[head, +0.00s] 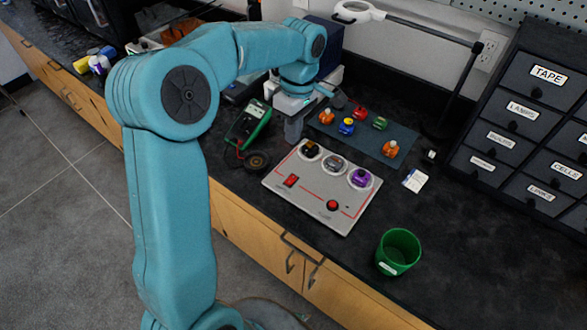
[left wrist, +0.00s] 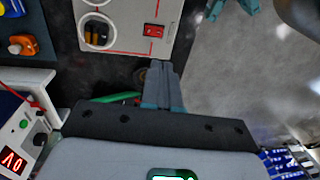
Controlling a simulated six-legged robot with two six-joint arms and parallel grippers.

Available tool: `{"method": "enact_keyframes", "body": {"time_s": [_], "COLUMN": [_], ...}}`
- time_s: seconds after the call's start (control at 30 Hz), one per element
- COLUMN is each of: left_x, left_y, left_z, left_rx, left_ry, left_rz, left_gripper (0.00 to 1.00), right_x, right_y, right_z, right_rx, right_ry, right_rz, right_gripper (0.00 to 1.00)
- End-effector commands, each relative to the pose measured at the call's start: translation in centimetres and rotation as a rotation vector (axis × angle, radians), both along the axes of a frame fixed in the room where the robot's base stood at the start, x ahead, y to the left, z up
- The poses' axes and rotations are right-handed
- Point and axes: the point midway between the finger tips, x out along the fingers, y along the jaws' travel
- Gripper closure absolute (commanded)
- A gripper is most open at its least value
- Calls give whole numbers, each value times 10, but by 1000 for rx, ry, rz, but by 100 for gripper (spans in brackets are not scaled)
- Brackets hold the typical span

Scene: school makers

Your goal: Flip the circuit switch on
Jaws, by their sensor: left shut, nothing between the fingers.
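A grey circuit panel (head: 320,215) lies on the black bench. It has a red rocker switch (head: 291,181) near its left end; the switch also shows in the left wrist view (left wrist: 153,31). I cannot tell which way the rocker is set. Three round sockets along the panel's back hold a dark part (head: 310,149), a grey part (head: 333,163) and a purple part (head: 361,177). My left gripper (head: 293,132) is shut and empty, pointing down behind the panel's left end. In the left wrist view its fingertips (left wrist: 159,66) are apart from the switch. My right gripper is not recognisable in either view.
A red button (head: 333,205) is on the panel's front right. A green multimeter (head: 247,124) stands left of the gripper. A dark mat (head: 405,136) with several coloured parts lies behind. A green cup (head: 398,250) stands to the right, with labelled drawers (head: 535,110) behind.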

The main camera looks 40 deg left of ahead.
Motion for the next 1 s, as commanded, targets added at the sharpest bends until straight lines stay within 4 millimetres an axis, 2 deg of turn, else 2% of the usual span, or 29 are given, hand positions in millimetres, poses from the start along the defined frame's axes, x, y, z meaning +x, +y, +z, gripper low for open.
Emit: {"method": "enact_keyframes", "body": {"time_s": [0.33, 0.47, 1.0], "left_x": [-4, -5, -15], "left_y": [0, -1, -2], "left_z": [0, -10, -115], "left_rx": [0, 0, -2], "left_ry": [-1, 3, 5], "left_rz": [0, 0, -1], "left_gripper": [100, 100, 100], "right_x": [0, 0, 0], "right_y": [0, 0, 0], "right_z": [0, -1, -1], "right_rx": [0, 0, 0], "right_ry": [0, 0, 0], "right_rz": [0, 0, 0], "right_gripper": [100, 100, 100]}}
